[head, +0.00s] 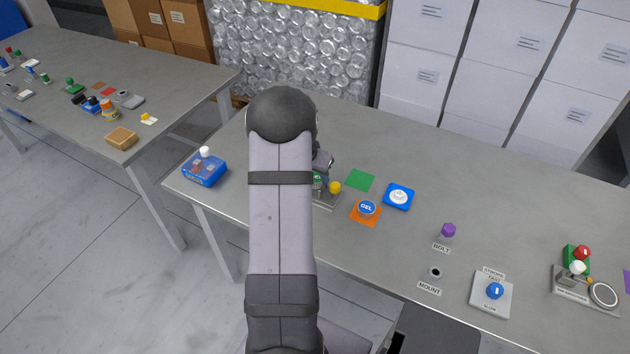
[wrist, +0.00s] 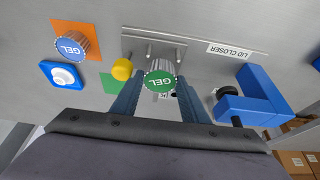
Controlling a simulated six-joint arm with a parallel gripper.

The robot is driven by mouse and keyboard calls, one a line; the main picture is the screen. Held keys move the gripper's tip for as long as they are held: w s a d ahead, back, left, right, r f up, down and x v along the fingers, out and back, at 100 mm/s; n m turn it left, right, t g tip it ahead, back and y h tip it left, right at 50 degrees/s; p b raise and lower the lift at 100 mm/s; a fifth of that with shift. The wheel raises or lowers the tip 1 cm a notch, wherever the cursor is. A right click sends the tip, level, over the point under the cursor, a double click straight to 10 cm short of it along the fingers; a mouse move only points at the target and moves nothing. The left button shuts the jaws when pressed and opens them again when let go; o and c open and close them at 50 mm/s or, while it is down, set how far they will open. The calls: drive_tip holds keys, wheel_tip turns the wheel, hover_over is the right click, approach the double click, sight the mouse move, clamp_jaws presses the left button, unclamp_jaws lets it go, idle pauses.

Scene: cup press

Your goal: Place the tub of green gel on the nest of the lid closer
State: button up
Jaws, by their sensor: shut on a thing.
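The tub of green gel (wrist: 160,80) has a green lid marked GEL. My gripper (wrist: 158,92) is shut on it, with one blue finger on each side. In the head view only a sliver of the green tub (head: 317,183) shows beside my arm. The lid closer's grey base plate (wrist: 150,43), with upright pins and a yellow knob (wrist: 122,69), lies right by the held tub. The tub overlaps the plate's edge in the wrist view; I cannot tell whether it touches. The nest itself is not clearly visible. The LID CLOSER label (wrist: 229,50) lies beside the plate.
A blue-lidded gel tub (head: 366,208) sits on an orange square (head: 364,219). A green square (head: 360,180) and a blue block with a white knob (head: 398,197) are nearby. A blue bracket-like part (wrist: 250,103) stands right of my gripper in the wrist view.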

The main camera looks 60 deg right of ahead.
drive_tip(key=shift+f, duration=1.45)
drive_tip(key=shift+f, duration=0.15)
drive_tip(key=o, duration=0.8)
drive_tip(key=shift+c, duration=0.2)
drive_tip(key=shift+r, duration=0.3)
drive_tip(key=b+v, duration=0.1)
drive_tip(key=v, duration=1.1)
drive_tip(key=shift+f, duration=0.1)
